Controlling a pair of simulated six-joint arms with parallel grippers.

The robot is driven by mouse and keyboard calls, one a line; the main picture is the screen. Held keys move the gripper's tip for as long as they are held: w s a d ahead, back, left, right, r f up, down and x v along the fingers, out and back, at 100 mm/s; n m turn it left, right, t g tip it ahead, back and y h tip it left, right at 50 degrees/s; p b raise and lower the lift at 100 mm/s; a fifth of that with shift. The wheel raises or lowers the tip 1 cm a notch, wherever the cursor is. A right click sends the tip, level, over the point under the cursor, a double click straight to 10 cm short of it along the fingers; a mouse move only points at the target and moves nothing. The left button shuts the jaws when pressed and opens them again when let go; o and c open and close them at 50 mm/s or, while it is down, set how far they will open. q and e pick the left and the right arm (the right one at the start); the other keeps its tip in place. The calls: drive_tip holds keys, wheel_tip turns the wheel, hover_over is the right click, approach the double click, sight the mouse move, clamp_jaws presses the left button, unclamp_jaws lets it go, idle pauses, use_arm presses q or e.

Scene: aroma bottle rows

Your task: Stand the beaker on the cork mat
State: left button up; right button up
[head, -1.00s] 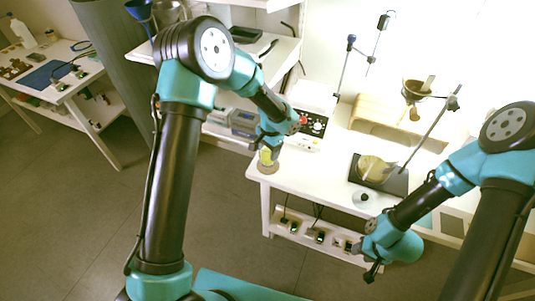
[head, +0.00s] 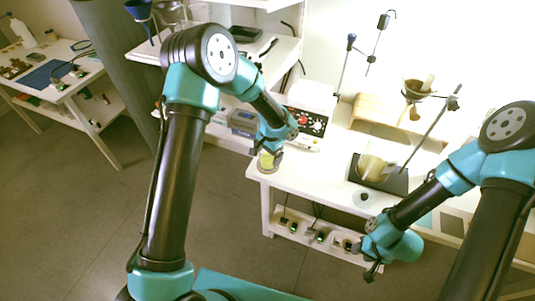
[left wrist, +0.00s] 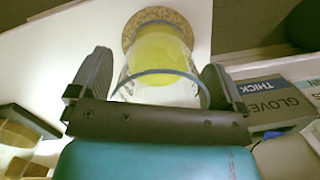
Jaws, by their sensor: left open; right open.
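The clear glass beaker (left wrist: 160,82) with yellow liquid stands upright on the round cork mat (left wrist: 133,24) in the left wrist view, with the cork rim showing beyond its base. In the head view the beaker (head: 268,161) and cork mat (head: 262,171) are at the near left corner of the white table. My left gripper (left wrist: 157,62) is open, with one finger on each side of the beaker; contact cannot be told. The left gripper (head: 270,146) partly covers the beaker in the head view. My right gripper (head: 373,272) is open and empty at the table's front, low right.
A white device with red knobs (head: 308,122) stands behind the beaker. A dark stand base (head: 395,184) carries a glass vessel (head: 374,168). A gloves box (left wrist: 270,100) lies at right in the left wrist view. A dark wooden-topped item (left wrist: 20,135) is at left.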

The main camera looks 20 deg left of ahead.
use_arm(q)
wheel_tip(320, 180, up, 12)
drive_tip(key=w, duration=0.1)
drive_tip(key=shift+w+d, duration=0.25)
drive_tip(key=shift+d, duration=0.15)
